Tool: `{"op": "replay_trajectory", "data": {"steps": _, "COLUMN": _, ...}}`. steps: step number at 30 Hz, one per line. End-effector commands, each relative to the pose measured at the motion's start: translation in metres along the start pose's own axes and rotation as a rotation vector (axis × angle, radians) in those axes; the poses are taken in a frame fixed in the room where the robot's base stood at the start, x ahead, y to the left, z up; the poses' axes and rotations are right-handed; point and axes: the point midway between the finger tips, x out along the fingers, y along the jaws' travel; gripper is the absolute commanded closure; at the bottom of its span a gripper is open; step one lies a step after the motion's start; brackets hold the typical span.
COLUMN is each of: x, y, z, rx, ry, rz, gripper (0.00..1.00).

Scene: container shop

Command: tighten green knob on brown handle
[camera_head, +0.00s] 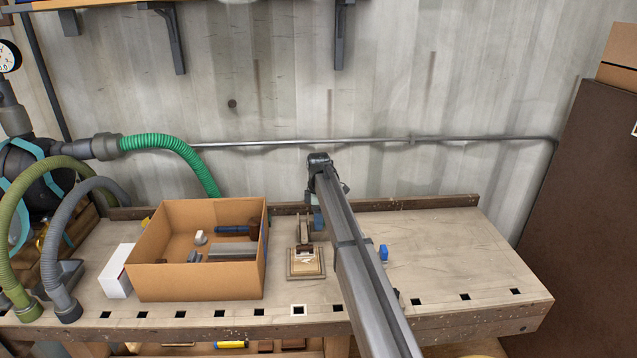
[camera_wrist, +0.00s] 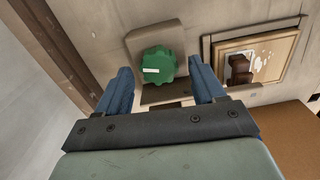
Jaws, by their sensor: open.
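In the wrist view a green scalloped knob (camera_wrist: 158,66) with a white mark sits on a grey-brown upright piece (camera_wrist: 150,40). My gripper (camera_wrist: 159,64) is open, with one blue finger on each side of the knob. Gaps show between knob and fingers; I see no contact. In the head view my gripper (camera_head: 318,220) is mostly hidden behind my arm, beside a grey-brown piece (camera_head: 303,229). The green knob is hidden there. A framed wooden block (camera_head: 291,272) with a dark brown part stands nearby; it also shows in the wrist view (camera_wrist: 216,60).
A cardboard box (camera_head: 195,282) with a hammer (camera_head: 236,230) and grey pieces stands left of my gripper. A white box (camera_head: 116,272) and hoses are farther left. A small blue object (camera_head: 384,253) lies right of my arm. The workbench (camera_head: 455,250) is clear at right.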

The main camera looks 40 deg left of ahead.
Motion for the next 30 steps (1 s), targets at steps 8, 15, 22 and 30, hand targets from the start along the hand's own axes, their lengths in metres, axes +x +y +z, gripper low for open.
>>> {"op": "replay_trajectory", "data": {"steps": 8, "x": -0.016, "y": 0.0, "z": 0.0, "rx": -0.163, "ry": 0.0, "rz": 0.002, "gripper": 0.31}}
{"op": "replay_trajectory", "data": {"steps": 15, "x": -0.055, "y": 0.0, "z": 0.0, "rx": -0.161, "ry": 0.0, "rz": 0.002, "gripper": 0.31}}
{"op": "replay_trajectory", "data": {"steps": 22, "x": -0.092, "y": 0.0, "z": 0.0, "rx": -0.159, "ry": 0.0, "rz": 0.002, "gripper": 0.31}}
{"op": "replay_trajectory", "data": {"steps": 30, "x": -0.136, "y": 0.0, "z": 0.0, "rx": -0.159, "ry": 0.0, "rz": 0.001, "gripper": 0.31}}
